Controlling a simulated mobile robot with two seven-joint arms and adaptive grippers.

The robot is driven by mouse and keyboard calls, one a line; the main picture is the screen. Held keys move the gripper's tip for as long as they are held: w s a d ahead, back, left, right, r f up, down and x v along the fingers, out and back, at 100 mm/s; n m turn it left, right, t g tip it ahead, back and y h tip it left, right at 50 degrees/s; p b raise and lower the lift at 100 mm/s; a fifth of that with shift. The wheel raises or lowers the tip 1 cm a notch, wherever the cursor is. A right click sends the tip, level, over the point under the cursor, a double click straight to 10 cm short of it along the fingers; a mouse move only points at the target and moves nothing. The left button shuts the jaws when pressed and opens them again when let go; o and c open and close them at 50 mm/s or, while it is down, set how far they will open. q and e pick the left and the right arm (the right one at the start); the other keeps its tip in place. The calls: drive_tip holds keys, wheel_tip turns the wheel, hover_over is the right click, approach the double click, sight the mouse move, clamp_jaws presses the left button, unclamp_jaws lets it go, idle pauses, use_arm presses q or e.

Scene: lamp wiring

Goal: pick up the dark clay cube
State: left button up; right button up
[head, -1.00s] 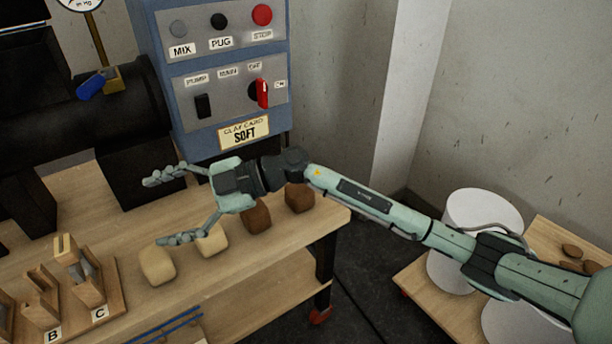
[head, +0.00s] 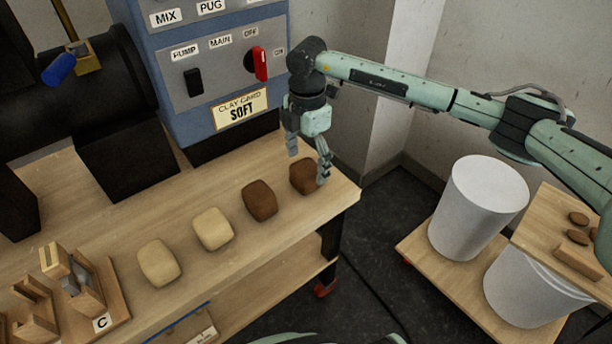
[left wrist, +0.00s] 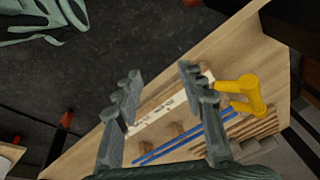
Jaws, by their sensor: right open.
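Two brown clay cubes lie on the wooden bench in the head view: one at the right end (head: 304,176) and one to its left (head: 260,201). I cannot tell for sure which is the darker. My right gripper (head: 308,163) points down over the right-end cube, with its fingers spread and one finger in front of that cube's right side. I cannot tell whether it touches the cube. My left gripper (left wrist: 160,77) is open and empty in the left wrist view, above a lower wooden surface. No clay cube is clear there.
Two pale clay cubes (head: 213,229) (head: 159,263) lie left of the brown ones. A blue control cabinet (head: 215,70) stands behind. A wooden holder marked C (head: 112,318) is at left. White bins (head: 478,208) stand at right. The left wrist view shows a yellow tool (left wrist: 243,92) and blue rods (left wrist: 190,138).

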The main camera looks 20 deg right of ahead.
sight(306, 185)
wheel_tip(306, 185, down, 3)
drive_tip(key=shift+a+b, duration=0.1)
drive_tip(key=shift+b, duration=0.75)
use_arm(q)
drive_tip(key=r, duration=0.2)
drive_tip(key=w+r, duration=0.2)
drive_tip(key=r, duration=0.1)
drive_tip(key=shift+r, duration=0.3)
use_arm(e)
drive_tip(key=shift+c, duration=0.3)
drive_tip(key=c, duration=1.4)
drive_tip(key=shift+c, duration=1.3)
use_arm(q)
drive_tip(key=shift+t, duration=0.3)
use_arm(e)
drive_tip(key=shift+r, duration=0.15)
